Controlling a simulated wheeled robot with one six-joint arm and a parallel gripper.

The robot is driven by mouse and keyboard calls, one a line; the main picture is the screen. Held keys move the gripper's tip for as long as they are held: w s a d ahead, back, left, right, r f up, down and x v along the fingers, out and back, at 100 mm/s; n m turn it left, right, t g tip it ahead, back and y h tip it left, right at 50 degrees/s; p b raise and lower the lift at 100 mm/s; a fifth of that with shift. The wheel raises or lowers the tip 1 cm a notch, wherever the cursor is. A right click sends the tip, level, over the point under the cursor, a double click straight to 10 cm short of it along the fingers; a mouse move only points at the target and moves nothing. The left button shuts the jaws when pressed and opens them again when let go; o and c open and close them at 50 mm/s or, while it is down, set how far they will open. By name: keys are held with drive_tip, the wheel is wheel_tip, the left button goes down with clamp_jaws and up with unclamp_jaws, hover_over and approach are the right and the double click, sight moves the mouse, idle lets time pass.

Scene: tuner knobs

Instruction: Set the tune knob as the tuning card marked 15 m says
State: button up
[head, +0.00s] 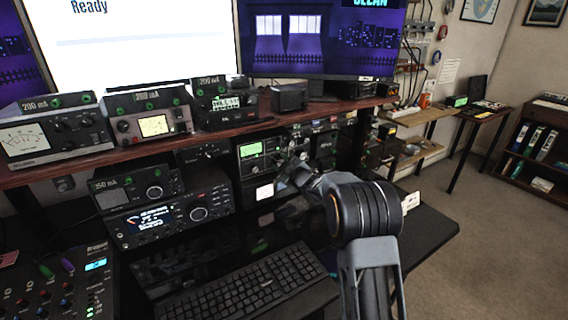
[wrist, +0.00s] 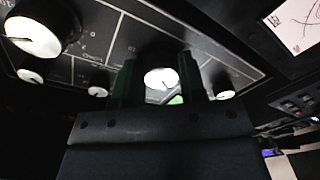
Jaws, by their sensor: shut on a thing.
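In the wrist view my gripper (wrist: 160,85) has its two dark green fingers on either side of a white-faced knob (wrist: 158,77), shut on it. The knob has a small dark mark on its face. It sits on a dark panel (wrist: 125,45) with thin white lines and lettering too blurred to read, so I cannot tell whether it is the tune knob. In the head view my gripper (head: 288,172) is at the rack of radio units, its fingertips largely hidden by my arm. I cannot make out a card marked 15 m.
Other white-faced knobs are close by: a large one (wrist: 33,37) at left and a smaller one (wrist: 225,95) right of my gripper. A meter (wrist: 300,20) is at upper right. A keyboard (head: 250,288) lies below. A wooden shelf (head: 200,137) with meters runs above.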

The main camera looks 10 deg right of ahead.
drive_tip(key=shift+m, duration=1.6)
drive_tip(key=shift+r, duration=0.1)
drive_tip(key=o, duration=0.9)
drive_tip(key=shift+s+d, duration=0.1)
drive_tip(key=shift+s, duration=0.1)
drive_tip(key=v, duration=1.3)
drive_tip(key=shift+s+f, duration=0.25)
drive_tip(key=shift+f, duration=0.05)
